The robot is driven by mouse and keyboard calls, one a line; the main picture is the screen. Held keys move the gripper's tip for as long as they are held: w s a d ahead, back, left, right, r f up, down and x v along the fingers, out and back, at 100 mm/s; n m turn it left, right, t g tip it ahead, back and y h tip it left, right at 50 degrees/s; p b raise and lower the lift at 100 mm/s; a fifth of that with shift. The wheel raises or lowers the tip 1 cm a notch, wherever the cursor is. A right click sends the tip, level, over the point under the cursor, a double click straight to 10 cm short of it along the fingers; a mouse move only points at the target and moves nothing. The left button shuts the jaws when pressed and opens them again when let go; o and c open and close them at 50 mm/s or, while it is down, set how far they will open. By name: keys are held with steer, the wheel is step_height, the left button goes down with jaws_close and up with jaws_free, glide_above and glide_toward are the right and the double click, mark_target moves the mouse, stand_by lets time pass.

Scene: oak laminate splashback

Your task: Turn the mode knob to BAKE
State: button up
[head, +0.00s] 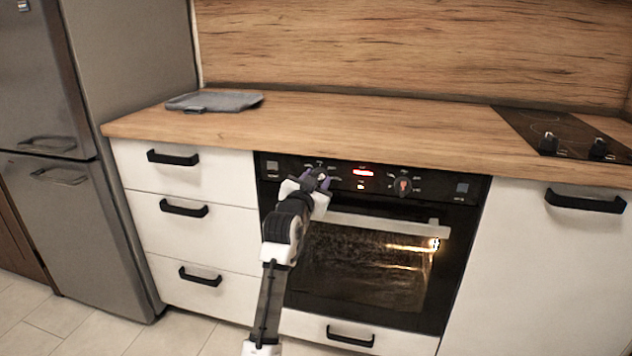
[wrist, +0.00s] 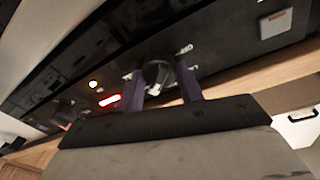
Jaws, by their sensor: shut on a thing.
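The black oven control panel (head: 340,175) lies under the counter edge. My gripper (head: 316,180) is at the panel's left knob, mostly hiding it in the head view. In the wrist view my two purple fingers (wrist: 163,88) are on either side of the dark round knob (wrist: 157,73), shut on it. Small white markings surround the knob, but they are too blurred to read, so I cannot tell which setting it points to. A second knob (head: 402,186) is on the panel's right side, apart from my gripper.
A red display (head: 362,172) is lit between the knobs. The oven door (head: 360,270) is closed, with its light handle (head: 385,225) just below the panel. White drawers (head: 190,225) stand left, a grey tray (head: 213,102) lies on the counter, and a hob (head: 560,135) is right.

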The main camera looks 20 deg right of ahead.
steer(key=o, duration=1)
steer(key=v, duration=1.3)
steer(key=shift+s+a, duration=0.2)
steer(key=shift+s, duration=0.15)
